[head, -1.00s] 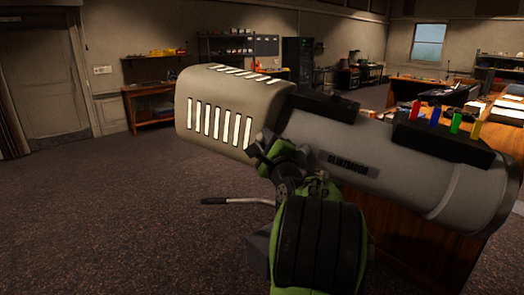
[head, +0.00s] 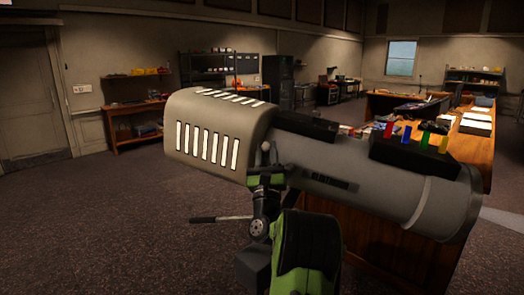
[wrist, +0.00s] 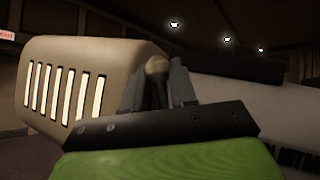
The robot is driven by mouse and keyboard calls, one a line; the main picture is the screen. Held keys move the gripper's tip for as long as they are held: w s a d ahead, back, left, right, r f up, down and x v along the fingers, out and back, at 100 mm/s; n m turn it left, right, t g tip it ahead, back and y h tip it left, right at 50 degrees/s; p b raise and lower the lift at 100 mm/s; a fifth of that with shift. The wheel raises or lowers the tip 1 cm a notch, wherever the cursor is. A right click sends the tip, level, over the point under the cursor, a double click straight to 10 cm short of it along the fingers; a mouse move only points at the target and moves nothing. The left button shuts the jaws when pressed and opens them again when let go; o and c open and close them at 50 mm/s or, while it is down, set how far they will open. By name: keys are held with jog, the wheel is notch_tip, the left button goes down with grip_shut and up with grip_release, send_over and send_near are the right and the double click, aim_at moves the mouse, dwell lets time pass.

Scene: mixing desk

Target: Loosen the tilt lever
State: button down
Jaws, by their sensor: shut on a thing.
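A large spotlight with a beige vented rear housing (head: 215,135) and a grey barrel (head: 370,185) fills the middle of the head view. The tilt lever's pale round knob (head: 265,146) shows beside the housing, above my gripper (head: 266,163). In the wrist view the tan knob (wrist: 157,66) sits between the two dark fingers of my gripper (wrist: 158,85), which are shut on it. The lever's shaft below the knob is mostly hidden by the fingers and my wrist. A silver and dark handle (head: 215,219) sticks out left from the joint under the spotlight.
A black box with red, blue, green and yellow tabs (head: 420,152) sits on the barrel. A wooden desk (head: 480,140) stands behind at the right. A shelf table (head: 138,122) is by the far left wall. Carpet at the left is clear.

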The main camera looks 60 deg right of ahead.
jog(key=shift+s+d+r+m+g+h, duration=0.1)
jog(key=shift+s+m+g+h, duration=0.2)
jog(key=shift+m+g+h, duration=0.5)
jog(key=shift+s+r+m+g+h, duration=0.1)
jog(key=shift+s+m+g+h, duration=0.25)
jog(key=shift+m+g, duration=0.8)
jog(key=shift+m+h, duration=0.25)
jog(key=shift+m, duration=0.2)
jog(key=c, duration=0.9)
grip_release()
jog(key=shift+f, duration=0.1)
jog(key=b+v, duration=1.4)
jog(key=v, duration=0.1)
jog(key=shift+a+f+b, duration=0.2)
jog(key=shift+a+b, duration=0.05)
jog(key=shift+b, duration=0.05)
